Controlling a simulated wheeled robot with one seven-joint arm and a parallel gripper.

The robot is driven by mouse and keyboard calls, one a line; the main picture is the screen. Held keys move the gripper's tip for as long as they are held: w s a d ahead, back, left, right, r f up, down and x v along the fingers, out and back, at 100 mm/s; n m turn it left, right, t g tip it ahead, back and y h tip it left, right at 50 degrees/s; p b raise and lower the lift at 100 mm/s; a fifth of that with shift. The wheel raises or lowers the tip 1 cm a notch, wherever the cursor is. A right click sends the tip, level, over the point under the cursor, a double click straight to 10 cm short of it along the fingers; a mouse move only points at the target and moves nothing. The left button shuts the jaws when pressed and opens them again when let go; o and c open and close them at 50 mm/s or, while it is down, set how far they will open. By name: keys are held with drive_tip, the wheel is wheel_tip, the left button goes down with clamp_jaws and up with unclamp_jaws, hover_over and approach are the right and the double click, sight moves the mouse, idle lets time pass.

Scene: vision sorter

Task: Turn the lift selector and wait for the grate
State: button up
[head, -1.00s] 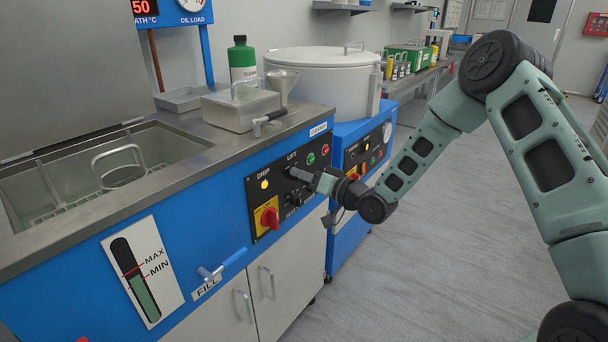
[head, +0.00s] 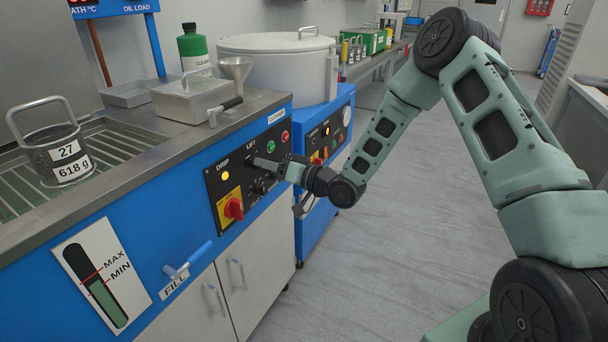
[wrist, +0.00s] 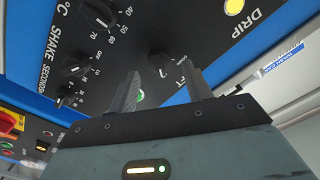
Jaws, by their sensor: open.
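The lift selector (wrist: 160,63) is a dark knob on the black control panel, beside partly hidden lettering in the wrist view. My gripper (wrist: 165,88) is open, its two fingertips either side of the selector's position; whether they touch it I cannot tell. The grate (head: 22,190) of metal bars is up near the tank's rim at the left. A mesh basket (head: 38,158) marked "27" and "618 g" stands on it, handle upright.
A red rotary switch (head: 233,208) on yellow and a lit amber DRIP lamp (head: 225,176) are near my gripper. A blue FILL lever (head: 188,261) sticks out lower left. A metal box (head: 190,98) stands on the counter. The floor at right is clear.

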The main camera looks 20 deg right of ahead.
drive_tip(key=v, duration=1.5)
drive_tip(key=shift+s+d, duration=0.2)
drive_tip(key=shift+s, duration=0.1)
drive_tip(key=s+a+n+g+h, duration=0.3)
drive_tip(key=a+n+g+h, duration=0.3)
drive_tip(key=a, duration=0.5)
drive_tip(key=s+a+r+n+g+h, duration=0.1)
drive_tip(key=s+a+r+g, duration=0.15)
drive_tip(key=s, duration=0.65)
drive_tip(key=s+a+r+g+h, duration=0.2)
drive_tip(key=s+g, duration=0.1)
drive_tip(key=s, duration=0.5)
drive_tip(key=s+a+r+n+g+h, duration=0.1)
drive_tip(key=s+a+r+g, duration=0.15)
drive_tip(key=s, duration=0.65)
wheel_tip(320, 180, up, 16)
drive_tip(key=d+p, duration=0.1)
drive_tip(key=p, duration=1.5)
drive_tip(key=shift+w+g, duration=0.15)
drive_tip(key=shift+g, duration=0.15)
